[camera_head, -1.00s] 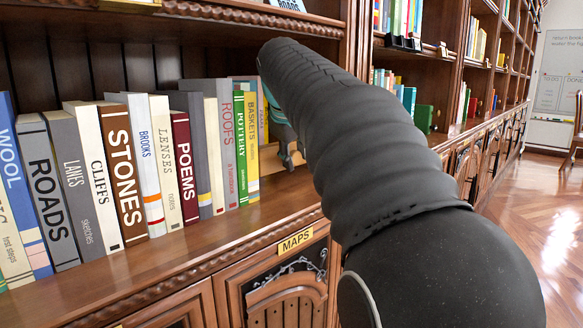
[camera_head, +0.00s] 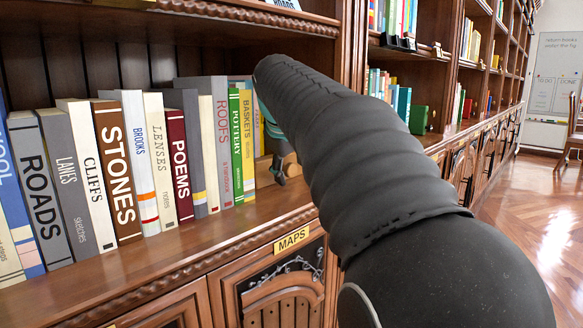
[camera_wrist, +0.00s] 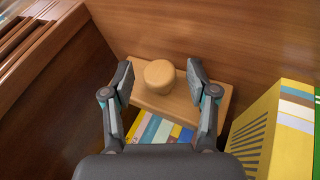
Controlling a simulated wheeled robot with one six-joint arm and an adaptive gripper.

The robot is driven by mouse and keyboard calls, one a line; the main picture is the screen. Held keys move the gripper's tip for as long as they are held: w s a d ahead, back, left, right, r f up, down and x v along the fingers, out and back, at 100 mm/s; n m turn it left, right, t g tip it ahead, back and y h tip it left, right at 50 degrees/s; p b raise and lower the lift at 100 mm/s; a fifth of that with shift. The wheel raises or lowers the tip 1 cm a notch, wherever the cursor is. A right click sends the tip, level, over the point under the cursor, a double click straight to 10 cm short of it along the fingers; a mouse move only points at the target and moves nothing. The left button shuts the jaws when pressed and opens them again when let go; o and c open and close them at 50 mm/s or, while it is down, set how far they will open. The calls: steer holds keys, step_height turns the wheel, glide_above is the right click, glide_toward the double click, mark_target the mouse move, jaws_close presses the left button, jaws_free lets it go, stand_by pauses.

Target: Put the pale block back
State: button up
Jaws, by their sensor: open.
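The pale block (camera_wrist: 180,104) is a light wooden piece with a round knob (camera_wrist: 160,74) on it, seen in the wrist view against a brown wood panel. My gripper (camera_wrist: 159,70) is open, with one finger on each side of the knob. I cannot tell whether either finger touches it. In the head view, a small pale part of the block (camera_head: 262,168) shows beside the end of the book row. My gripper (camera_head: 281,170) is at the shelf there, mostly hidden by my arm.
Upright books (camera_head: 125,165) fill the shelf left of my gripper; the yellow BASKETS book (camera_head: 248,140) is nearest. In the wrist view, a yellow book (camera_wrist: 268,135) stands close at right, and coloured books (camera_wrist: 158,130) show below the block. A wood upright (camera_head: 350,60) bounds the shelf.

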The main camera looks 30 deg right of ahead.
steer(key=p+v, duration=0.2)
steer(key=v, duration=1)
